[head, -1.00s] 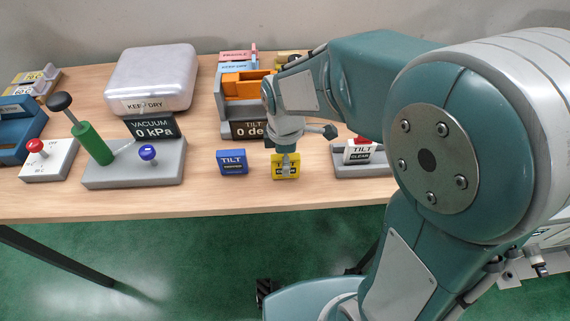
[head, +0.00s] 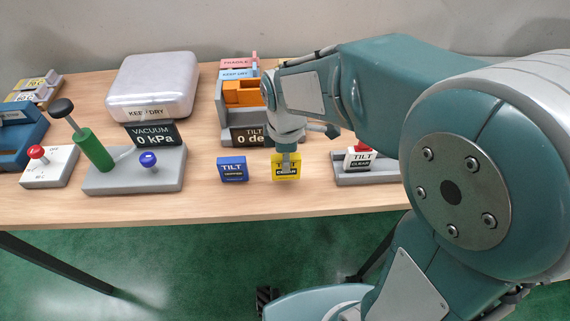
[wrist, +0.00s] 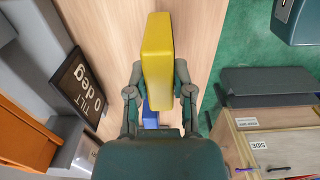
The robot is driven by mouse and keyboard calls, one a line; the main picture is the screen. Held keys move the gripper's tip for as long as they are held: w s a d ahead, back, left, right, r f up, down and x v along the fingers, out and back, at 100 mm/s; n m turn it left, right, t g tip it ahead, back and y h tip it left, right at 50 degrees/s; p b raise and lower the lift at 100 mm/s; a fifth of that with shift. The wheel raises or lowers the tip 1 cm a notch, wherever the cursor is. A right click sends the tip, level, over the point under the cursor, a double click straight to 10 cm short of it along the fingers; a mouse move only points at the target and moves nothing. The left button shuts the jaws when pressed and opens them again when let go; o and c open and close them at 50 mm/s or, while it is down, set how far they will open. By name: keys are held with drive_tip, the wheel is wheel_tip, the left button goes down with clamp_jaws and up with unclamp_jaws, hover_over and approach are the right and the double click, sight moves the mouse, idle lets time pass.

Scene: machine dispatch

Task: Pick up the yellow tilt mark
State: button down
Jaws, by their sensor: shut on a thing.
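The yellow tilt mark (head: 287,168) is a small yellow block with a dark label, near the front edge of the wooden table in the head view. My gripper (head: 286,158) points down onto it from above. In the wrist view the yellow tilt mark (wrist: 157,62) sits between the two fingers of my gripper (wrist: 160,85), which are shut on it. Whether it is clear of the table top is hard to tell.
A blue TILT block (head: 232,169) stands just left of the yellow one. A TILT CLEAR button box (head: 350,179) is to the right. The tilt stand with its 0 deg display (head: 248,135) is behind. The vacuum pump base (head: 135,180) is further left.

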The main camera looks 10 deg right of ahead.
drive_tip(key=s+d+r, duration=0.2)
drive_tip(key=s+r, duration=0.8)
drive_tip(key=s, duration=0.3)
drive_tip(key=shift+s+d+r, duration=0.25)
drive_tip(key=shift+s+d, duration=0.1)
drive_tip(key=shift+s, duration=0.05)
